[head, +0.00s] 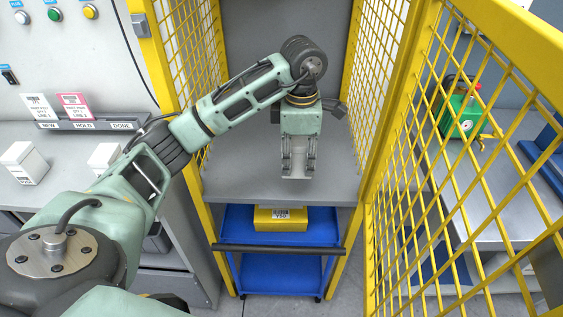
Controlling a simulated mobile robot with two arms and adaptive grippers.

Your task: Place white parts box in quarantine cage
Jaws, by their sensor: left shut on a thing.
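My left gripper (298,158) points down inside the yellow mesh quarantine cage (379,60), above its grey shelf (235,180). It is shut on a small pale box, which looks like the white parts box (297,171). The gripper hides most of this box, and I cannot tell whether its underside touches the shelf. Two other white boxes stand on the grey counter at the left: one with a label (22,165) and one partly behind my arm (103,156). My right gripper is not in view.
The cage door (455,150) stands open at the right. A blue cart (235,222) with a yellow labelled box (280,218) is below the shelf. A label holder (85,125) stands on the counter. A green device (460,115) sits on the right table. The shelf around the gripper is clear.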

